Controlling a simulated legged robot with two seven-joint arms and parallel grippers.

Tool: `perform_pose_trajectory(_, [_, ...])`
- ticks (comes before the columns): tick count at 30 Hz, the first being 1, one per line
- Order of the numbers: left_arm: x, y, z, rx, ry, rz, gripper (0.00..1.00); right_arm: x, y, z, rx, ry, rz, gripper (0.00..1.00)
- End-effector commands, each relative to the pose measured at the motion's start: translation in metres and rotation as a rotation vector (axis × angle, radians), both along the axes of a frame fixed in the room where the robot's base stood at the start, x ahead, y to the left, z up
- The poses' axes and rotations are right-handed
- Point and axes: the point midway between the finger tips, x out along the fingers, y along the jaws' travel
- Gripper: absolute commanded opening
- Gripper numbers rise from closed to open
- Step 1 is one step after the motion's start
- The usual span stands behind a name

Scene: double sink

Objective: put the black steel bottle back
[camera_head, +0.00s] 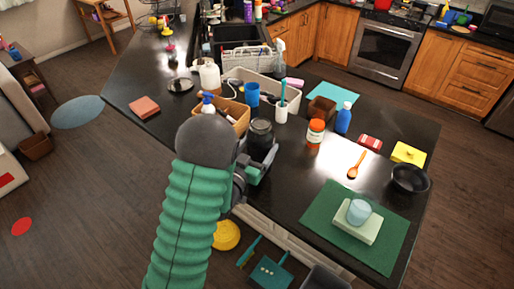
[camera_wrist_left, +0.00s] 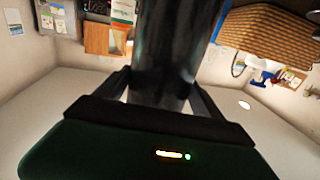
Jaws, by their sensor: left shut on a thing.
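The black steel bottle (camera_head: 261,136) stands out at the counter's near edge in the head view, roughly upright. My left gripper (camera_head: 258,164) is shut on it, with my arm and wrist just to its left. In the left wrist view the dark, shiny bottle (camera_wrist_left: 172,45) fills the space between the two fingers of the left gripper (camera_wrist_left: 162,88). The bottle's base is partly hidden by the gripper, so I cannot tell whether it touches the counter. My right gripper is not in view.
A brown caddy (camera_head: 232,112) sits just behind the bottle, with a blue cup (camera_head: 252,93) and a white toothbrush holder (camera_head: 281,112) close by. The dark counter (camera_head: 290,165) right of the gripper is clear.

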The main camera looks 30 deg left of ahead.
Motion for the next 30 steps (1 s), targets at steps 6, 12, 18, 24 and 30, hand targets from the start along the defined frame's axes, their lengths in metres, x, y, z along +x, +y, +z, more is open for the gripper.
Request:
perform_pose_trajectory(6, [0.022, 0.020, 0.000, 0.001, -0.004, 0.000, 0.05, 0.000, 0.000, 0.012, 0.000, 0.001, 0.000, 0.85])
perform_pose_trajectory(12, [0.025, 0.024, -0.020, -0.001, 0.000, -0.001, 0.05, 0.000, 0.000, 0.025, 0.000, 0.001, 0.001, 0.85])
perform_pose_trajectory(18, [0.026, 0.022, -0.036, 0.002, -0.005, -0.002, 0.05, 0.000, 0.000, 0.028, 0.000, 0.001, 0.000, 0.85])
perform_pose_trajectory(24, [0.026, 0.023, -0.037, 0.002, -0.006, -0.002, 0.05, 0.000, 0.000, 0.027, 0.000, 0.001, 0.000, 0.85])
perform_pose_trajectory(30, [0.025, 0.024, -0.041, 0.000, 0.001, -0.001, 0.94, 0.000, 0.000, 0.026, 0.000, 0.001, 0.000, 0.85])
